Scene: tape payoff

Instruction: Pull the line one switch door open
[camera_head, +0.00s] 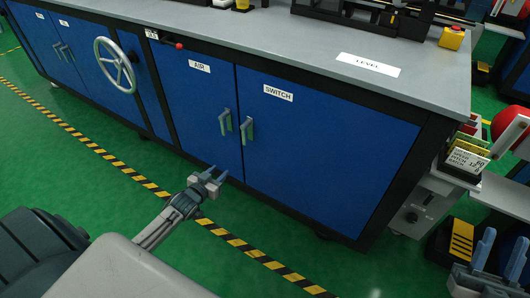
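The blue switch door (315,160), labelled SWITCH (278,93), is closed flush in the front of the grey-topped bench. Its grey vertical handle (246,130) is at the door's left edge, beside the handle of the AIR door (200,118). My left gripper (213,175) is in front of the lower part of the doors, below and left of the switch handle and apart from it. Its fingers are spread and empty. My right gripper (500,254) is at the lower right corner, away from the door, with its fingers wide apart and nothing between them.
A handwheel (115,65) sticks out at the left of the bench front, with a small red-knobbed lever (178,45) near it. A yellow and black floor stripe (245,247) runs before the bench. Machinery with a red roll (510,125) stands at the right. Green floor before the doors is clear.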

